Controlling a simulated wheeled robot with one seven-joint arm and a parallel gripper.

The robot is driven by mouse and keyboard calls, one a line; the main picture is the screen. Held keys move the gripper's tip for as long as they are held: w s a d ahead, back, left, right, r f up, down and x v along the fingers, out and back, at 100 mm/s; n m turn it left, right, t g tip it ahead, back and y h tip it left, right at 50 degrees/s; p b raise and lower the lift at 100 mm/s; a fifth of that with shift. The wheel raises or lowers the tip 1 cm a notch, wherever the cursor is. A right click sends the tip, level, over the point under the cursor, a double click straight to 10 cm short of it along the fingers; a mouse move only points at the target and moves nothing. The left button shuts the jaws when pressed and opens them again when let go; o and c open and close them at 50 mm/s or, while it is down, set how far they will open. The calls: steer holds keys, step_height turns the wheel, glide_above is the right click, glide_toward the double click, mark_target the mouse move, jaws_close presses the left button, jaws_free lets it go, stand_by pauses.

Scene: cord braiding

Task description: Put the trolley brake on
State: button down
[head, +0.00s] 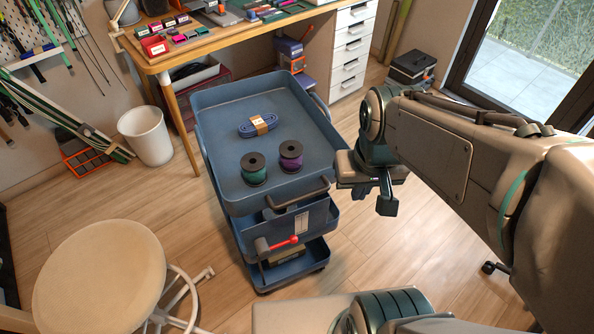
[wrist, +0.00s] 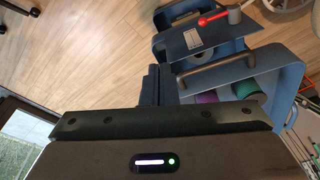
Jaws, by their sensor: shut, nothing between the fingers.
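The blue trolley (head: 206,190) stands in the middle of the head view, with stacked trays and a dark push handle (head: 297,194) on its near end. Below the handle is a red brake lever (head: 284,243) on a grey pivot, beside a pale marked plate (head: 301,222). The lever points right and slightly up. In the wrist view the red lever (wrist: 213,19) and plate (wrist: 193,38) show at the top. My gripper (head: 362,190) is to the right of the trolley's near corner, apart from the lever. Its fingers (wrist: 151,84) are shut and empty.
Green (head: 253,170) and purple (head: 291,156) spools and a blue cord bundle (head: 258,125) lie in the top tray. A round stool (head: 100,278) is at left front, a white bin (head: 146,136) behind it. A workbench (head: 230,40) stands behind.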

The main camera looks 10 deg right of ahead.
step_height(320, 180, down, 13)
steer(key=w+d+m+g+y+b, duration=0.1)
steer(key=w+m+g+y+b, duration=0.25)
steer(key=g+b, duration=0.2)
steer(key=m+t+y+b, duration=0.2)
steer(key=m+y+b, duration=0.9)
steer(key=m+y, duration=0.85)
glide_toward(297, 240)
steer(key=d+f+n+y, duration=0.3)
steer(key=d+f+n, duration=0.1)
steer(key=f, duration=0.5)
steer(key=shift+w+r, duration=0.2)
steer(key=shift+w, duration=0.2)
steer(key=shift+a+r, duration=0.1)
steer(key=shift+a, duration=0.05)
steer(key=b+x, duration=0.1)
steer(key=x, duration=1.2)
steer(key=shift+a+r+b, duration=0.25)
steer(key=shift+r+b, duration=0.1)
steer(key=shift+r, duration=0.15)
